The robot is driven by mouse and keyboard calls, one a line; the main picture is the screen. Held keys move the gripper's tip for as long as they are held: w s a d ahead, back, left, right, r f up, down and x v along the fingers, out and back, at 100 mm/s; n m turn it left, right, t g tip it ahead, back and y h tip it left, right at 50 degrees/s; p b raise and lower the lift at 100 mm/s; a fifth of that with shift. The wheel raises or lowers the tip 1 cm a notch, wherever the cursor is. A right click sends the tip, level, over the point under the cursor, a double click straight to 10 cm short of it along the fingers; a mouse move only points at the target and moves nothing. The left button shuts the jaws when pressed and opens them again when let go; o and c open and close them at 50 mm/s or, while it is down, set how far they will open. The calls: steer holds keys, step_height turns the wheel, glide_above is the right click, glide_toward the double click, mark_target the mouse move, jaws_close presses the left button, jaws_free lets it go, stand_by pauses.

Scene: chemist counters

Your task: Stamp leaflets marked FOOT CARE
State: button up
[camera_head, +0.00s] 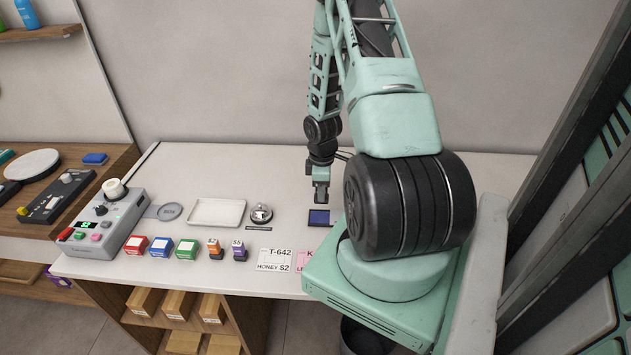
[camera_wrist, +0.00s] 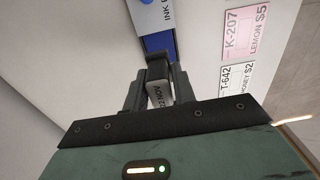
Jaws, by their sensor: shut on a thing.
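My gripper (camera_head: 321,197) hangs over the counter, just above the blue ink pad (camera_head: 319,217). In the wrist view my gripper (camera_wrist: 158,78) is shut on a small stamp (camera_wrist: 157,91) with a pale label, partly readable as "NOV". The stamp's far end is dark. The ink pad (camera_wrist: 158,42) lies just beyond the fingertips, its blue face showing beside a white lid lettered "INK". I cannot tell whether the stamp touches the pad. No leaflet marked FOOT CARE can be made out.
A white tray (camera_head: 216,212), a bell (camera_head: 261,213) and a grey control box (camera_head: 101,222) stand on the counter. Red, blue and green boxes and two small stamps (camera_head: 215,249) line the front, left of a T-642 card (camera_head: 274,260) and a pink card (camera_head: 303,262).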

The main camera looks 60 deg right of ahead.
steer(key=shift+f+b, duration=2.6)
steer(key=shift+f, duration=0.45)
steer(key=shift+f+b, duration=0.3)
steer(key=shift+f, duration=0.25)
steer(key=shift+r, duration=0.15)
step_height(320, 180, up, 7)
steer(key=p, duration=0.6)
